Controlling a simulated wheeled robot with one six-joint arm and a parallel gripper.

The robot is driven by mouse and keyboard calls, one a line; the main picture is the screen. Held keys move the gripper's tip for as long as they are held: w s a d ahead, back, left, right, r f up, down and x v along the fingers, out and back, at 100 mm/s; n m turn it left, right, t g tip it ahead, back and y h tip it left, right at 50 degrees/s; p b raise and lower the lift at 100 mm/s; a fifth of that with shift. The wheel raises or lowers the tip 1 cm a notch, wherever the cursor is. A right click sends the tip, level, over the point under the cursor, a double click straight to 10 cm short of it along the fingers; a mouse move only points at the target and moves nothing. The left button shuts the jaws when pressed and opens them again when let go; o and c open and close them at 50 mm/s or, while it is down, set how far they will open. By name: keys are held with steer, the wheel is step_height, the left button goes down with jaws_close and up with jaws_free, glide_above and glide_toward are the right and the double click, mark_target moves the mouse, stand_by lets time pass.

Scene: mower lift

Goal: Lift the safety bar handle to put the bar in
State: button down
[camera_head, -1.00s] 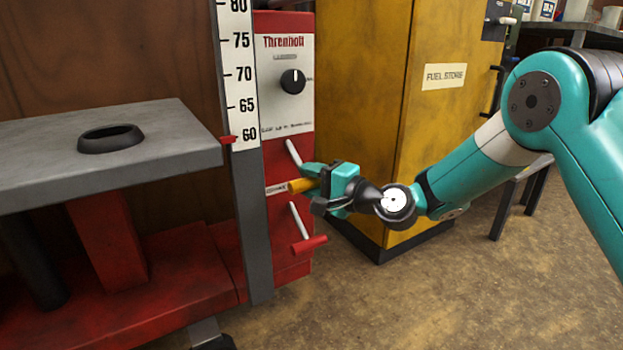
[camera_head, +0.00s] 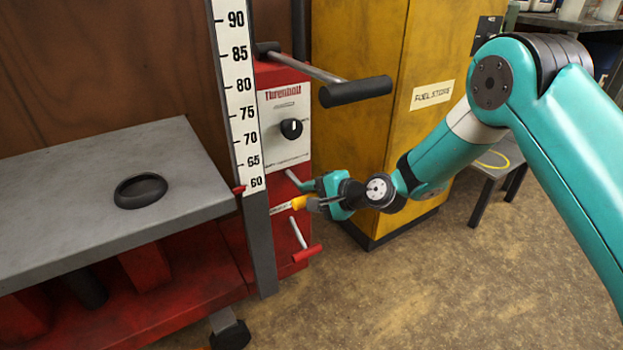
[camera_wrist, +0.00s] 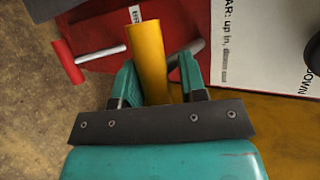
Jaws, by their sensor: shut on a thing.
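The yellow handle (camera_head: 299,202) is the grip of a grey rod on the red front of the mower lift (camera_head: 288,95). My gripper (camera_head: 318,200) reaches it from the right. In the wrist view, the yellow handle (camera_wrist: 148,50) lies between the two teal fingers of my gripper (camera_wrist: 158,82), which are shut on it. Its grey rod (camera_wrist: 188,54) passes behind the right finger. A printed label (camera_wrist: 250,35) beside it reads in part "up in, down". The inner end of the bar is hidden.
A red-gripped lever (camera_head: 305,253) sits just below the yellow handle. A black grip on a grey rod (camera_head: 355,90) sticks out above the control panel. The grey lift platform (camera_head: 80,190) is at left. A yellow fuel cabinet (camera_head: 355,140) stands close behind my gripper.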

steer(key=shift+r+p, duration=0.5)
steer(key=shift+p, duration=0.4)
steer(key=shift+w+r, duration=0.1)
steer(key=shift+r, duration=0.15)
steer(key=c, duration=0.7)
jaws_free()
steer(key=p+v, duration=0.4)
steer(key=v, duration=1.3)
steer(key=shift+d, duration=0.1)
